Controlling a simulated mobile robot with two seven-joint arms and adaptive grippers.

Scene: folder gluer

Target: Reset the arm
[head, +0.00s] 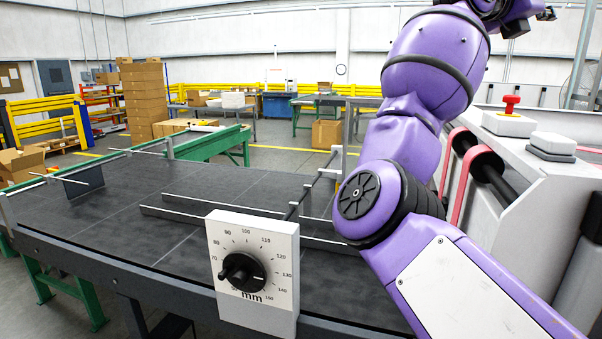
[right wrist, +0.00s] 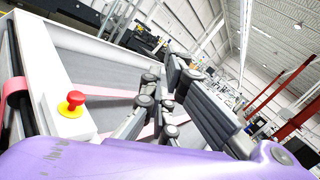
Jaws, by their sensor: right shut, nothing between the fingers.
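My purple right arm (head: 425,75) rises from the lower right of the head view, bends at a dark joint and goes up out of the top edge. My right gripper (right wrist: 178,75) shows in the right wrist view, with its dark fingers shut and nothing between them. It is raised in the air near the white machine housing, apart from the red button (right wrist: 75,101). In the head view I cannot clearly make out its fingertips. My left gripper is not in view.
A dark conveyor table (head: 110,220) spans the left and middle. A dial box (head: 253,265) stands at its front edge. The white machine (head: 535,160) with its red button (head: 510,104) is at the right. Stacked cartons (head: 145,95) stand behind.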

